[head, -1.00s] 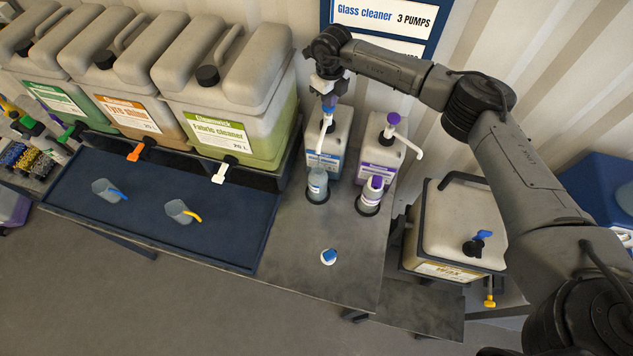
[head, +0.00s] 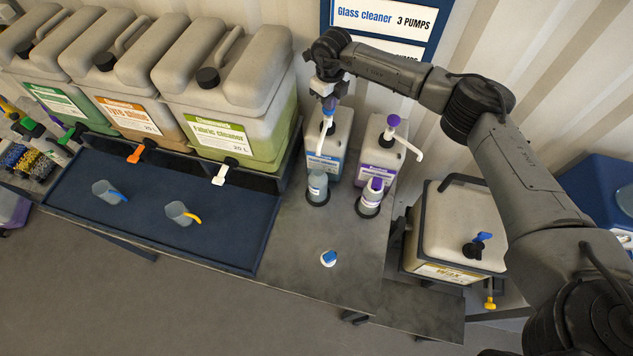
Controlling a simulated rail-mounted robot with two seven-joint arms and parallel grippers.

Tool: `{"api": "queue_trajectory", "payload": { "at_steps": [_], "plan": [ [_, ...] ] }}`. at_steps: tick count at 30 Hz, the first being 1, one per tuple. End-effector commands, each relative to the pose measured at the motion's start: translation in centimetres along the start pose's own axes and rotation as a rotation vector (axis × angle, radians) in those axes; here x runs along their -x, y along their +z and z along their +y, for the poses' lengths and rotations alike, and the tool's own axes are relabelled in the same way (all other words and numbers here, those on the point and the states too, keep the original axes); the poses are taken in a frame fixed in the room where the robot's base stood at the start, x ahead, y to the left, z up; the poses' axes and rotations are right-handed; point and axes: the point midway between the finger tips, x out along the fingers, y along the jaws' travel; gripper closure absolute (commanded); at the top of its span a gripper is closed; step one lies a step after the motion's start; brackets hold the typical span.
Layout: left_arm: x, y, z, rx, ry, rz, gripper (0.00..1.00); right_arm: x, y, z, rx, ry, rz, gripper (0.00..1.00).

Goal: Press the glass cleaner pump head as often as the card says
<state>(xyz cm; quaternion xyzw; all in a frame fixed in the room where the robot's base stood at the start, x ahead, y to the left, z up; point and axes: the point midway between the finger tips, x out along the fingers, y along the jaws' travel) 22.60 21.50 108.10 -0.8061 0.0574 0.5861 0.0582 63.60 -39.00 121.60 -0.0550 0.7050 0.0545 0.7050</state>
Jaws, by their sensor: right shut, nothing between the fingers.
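The card (head: 385,17) on the wall board reads "Glass cleaner 3 PUMPS". The blue pump head (head: 328,107) tops a pale jug with a blue label (head: 336,135) at the back of the grey bench. My right gripper (head: 328,97) is shut with nothing between its fingers, right on top of the blue pump head, and seems to touch it. It partly hides the pump head. The white spout points forward over an open small bottle (head: 317,187) standing in a black ring. My left gripper is not in view.
A blue-and-white cap (head: 328,258) lies on the bench. Large canisters (head: 235,100) and a blue tray (head: 150,225) fill the left; a wax container (head: 455,230) stands right.

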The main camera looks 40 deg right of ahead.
Motion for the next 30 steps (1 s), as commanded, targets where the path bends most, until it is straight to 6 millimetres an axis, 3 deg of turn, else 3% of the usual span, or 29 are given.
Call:
{"api": "queue_trajectory", "payload": {
  "at_steps": [15, 30],
  "plan": [
    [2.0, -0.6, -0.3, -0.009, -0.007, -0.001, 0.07, 3.1, 0.0, 0.0, 0.000, 0.001, 0.000, 1.00],
    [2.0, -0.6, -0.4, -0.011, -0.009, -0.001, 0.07, 3.2, 0.0, 0.0, 0.000, 0.000, 0.000, 1.00]
  ]
}}
